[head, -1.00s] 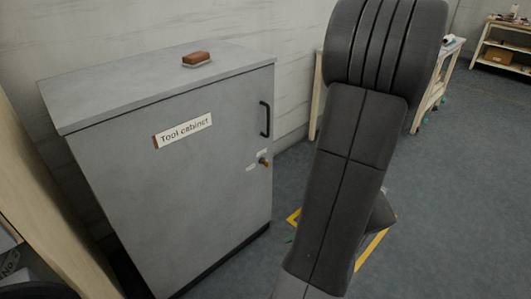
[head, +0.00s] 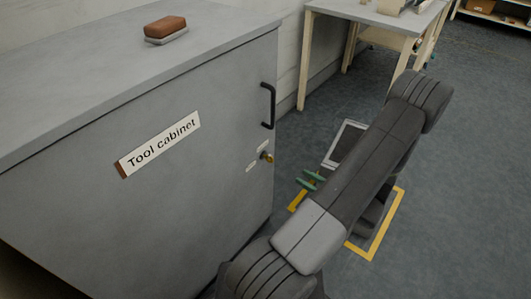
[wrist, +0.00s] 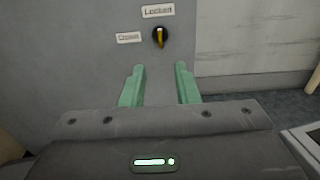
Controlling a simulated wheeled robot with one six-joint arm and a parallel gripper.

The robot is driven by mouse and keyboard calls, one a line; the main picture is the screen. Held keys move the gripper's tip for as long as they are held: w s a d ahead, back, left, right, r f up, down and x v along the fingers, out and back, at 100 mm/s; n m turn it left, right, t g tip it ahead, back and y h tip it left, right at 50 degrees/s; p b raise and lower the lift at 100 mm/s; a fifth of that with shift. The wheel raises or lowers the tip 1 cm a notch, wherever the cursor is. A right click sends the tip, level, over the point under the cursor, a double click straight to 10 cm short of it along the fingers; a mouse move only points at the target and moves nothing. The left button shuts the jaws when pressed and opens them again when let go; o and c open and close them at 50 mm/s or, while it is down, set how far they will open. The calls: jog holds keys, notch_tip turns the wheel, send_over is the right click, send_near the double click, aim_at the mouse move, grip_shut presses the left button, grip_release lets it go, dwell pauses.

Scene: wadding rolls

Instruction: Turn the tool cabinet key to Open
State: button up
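The grey tool cabinet (head: 190,200) fills the left of the head view, with a label reading "Tool cabinet" (head: 160,145). Its brass key (head: 266,157) sits in the lock near the right edge, below the black handle. In the wrist view the key (wrist: 160,38) stands upright in a dark round lock. The Locked label (wrist: 158,11) is above it and the Open label (wrist: 128,38) is to its left. My gripper (wrist: 160,70) has its two green fingers apart and nothing between them. The fingers appear below the key, apart from it. The gripper also shows in the head view (head: 312,180).
A brown and grey block (head: 166,27) lies on the cabinet top. A pale workbench (head: 375,15) stands behind, against the wall. Yellow floor tape (head: 384,240) and a light-framed dark panel (head: 345,143) are near my arm. Open floor lies to the right.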

aim_at(273, 160)
jog(key=b+x, duration=0.1)
jog(key=x, duration=1.2)
jog(key=shift+w+a, duration=0.2)
jog(key=shift+a, duration=0.1)
grip_shut()
